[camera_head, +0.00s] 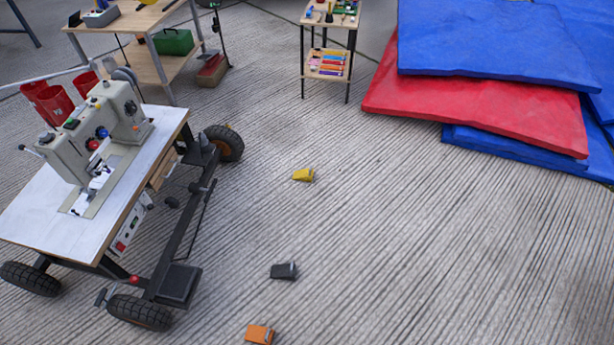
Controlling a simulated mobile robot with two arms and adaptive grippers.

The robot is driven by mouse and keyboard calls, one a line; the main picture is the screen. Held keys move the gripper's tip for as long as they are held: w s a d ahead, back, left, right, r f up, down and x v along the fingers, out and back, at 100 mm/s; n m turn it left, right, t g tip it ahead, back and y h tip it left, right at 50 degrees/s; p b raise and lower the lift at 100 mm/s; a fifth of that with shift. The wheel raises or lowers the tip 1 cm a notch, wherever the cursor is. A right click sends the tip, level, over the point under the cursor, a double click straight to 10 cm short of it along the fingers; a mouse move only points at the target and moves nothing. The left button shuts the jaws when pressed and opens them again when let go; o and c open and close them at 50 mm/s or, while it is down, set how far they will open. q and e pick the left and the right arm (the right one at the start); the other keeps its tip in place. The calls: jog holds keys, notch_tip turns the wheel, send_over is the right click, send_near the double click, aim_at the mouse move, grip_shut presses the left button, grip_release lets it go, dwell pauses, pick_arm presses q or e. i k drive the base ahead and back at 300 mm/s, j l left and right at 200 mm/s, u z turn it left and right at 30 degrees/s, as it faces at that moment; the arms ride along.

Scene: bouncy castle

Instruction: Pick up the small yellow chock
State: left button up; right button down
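The small yellow chock (303,175) lies on the grooved concrete floor near the middle of the head view, to the right of the wheeled sewing machine table. Nothing touches it and nothing hides it. A dark grey chock (284,271) lies nearer on the floor, and an orange chock (260,333) lies nearer still at the bottom edge. Neither of my grippers is in view.
A sewing machine (105,130) stands on a wheeled table (60,215) at left. Blue and red mats (470,105) are stacked at upper right. A small shelf (329,50) and a workbench (150,65) stand at the back. Floor right of the chocks is clear.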

aim_at(304, 175)
jog(key=i+l, duration=0.2)
jog(key=l, duration=0.15)
jog(key=i+l, duration=0.15)
jog(key=l, duration=0.2)
jog(key=i+l+u, duration=0.1)
jog(key=l, duration=0.3)
jog(key=i+l, duration=0.4)
jog(key=l, duration=0.35)
